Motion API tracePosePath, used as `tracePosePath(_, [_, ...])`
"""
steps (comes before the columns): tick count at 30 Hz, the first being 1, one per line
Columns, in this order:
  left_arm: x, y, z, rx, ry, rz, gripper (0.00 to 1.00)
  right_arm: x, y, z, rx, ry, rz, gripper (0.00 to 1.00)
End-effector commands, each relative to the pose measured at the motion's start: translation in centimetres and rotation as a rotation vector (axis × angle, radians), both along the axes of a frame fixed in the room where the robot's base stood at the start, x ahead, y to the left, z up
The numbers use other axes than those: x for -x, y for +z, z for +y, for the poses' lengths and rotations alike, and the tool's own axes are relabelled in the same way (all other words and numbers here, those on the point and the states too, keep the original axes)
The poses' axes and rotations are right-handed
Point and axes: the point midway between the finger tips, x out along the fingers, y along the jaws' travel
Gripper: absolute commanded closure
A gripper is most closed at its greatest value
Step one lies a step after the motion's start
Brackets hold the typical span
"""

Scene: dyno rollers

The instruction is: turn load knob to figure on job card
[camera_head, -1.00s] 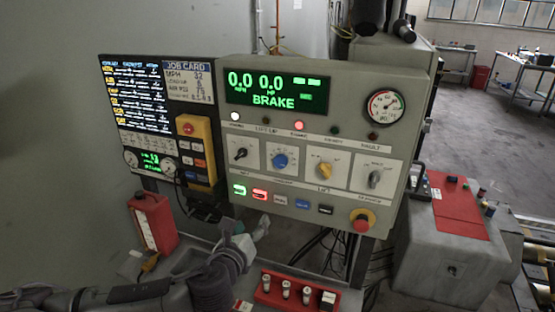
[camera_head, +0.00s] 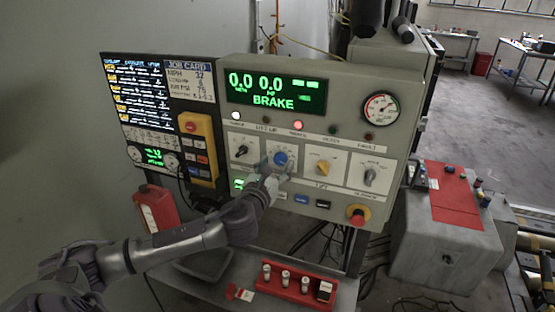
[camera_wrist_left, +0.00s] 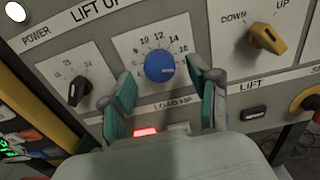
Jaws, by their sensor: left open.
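The blue load knob (camera_head: 281,158) sits on a white numbered plate in the control panel. In the left wrist view the knob (camera_wrist_left: 159,66) shows close up, with figures up to 16 around it and the label LOAD HP below. My left gripper (camera_head: 274,170) is at the panel; in the left wrist view its teal-padded fingers (camera_wrist_left: 158,98) are spread, one on each side below the knob. I cannot tell whether they touch the panel. My right gripper is out of view.
A black knob (camera_wrist_left: 80,88) is left of the load knob and a yellow lift knob (camera_wrist_left: 266,38) is right. Lit buttons lie below the knobs. A red emergency button (camera_head: 357,216) is at lower right. A red tray (camera_head: 296,288) stands on the ledge.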

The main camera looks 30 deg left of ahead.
Motion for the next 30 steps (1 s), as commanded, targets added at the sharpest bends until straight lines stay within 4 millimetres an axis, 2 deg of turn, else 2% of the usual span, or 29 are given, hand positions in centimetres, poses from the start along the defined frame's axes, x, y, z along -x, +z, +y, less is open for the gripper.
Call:
tracePosePath(5, [-1.13, 0.05, 0.24, 0.001, 0.0, 0.0, 0.39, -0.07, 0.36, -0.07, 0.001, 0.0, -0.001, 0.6])
tracePosePath(13, [-1.24, -0.03, 0.27, 0.001, -0.001, 0.0, 0.39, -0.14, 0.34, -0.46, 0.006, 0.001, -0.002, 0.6])
tracePosePath(14, [-1.24, -0.03, 0.27, 0.001, -0.001, 0.0, 0.42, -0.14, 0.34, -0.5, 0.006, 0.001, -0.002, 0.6])
tracePosePath(24, [-1.21, -0.02, 0.27, 0.001, -0.001, 0.0, 0.99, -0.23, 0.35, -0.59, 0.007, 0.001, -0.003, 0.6])
tracePosePath(30, [-1.21, -0.04, 0.26, 0.014, -0.001, -0.003, 0.99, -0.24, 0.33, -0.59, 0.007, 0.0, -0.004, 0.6])
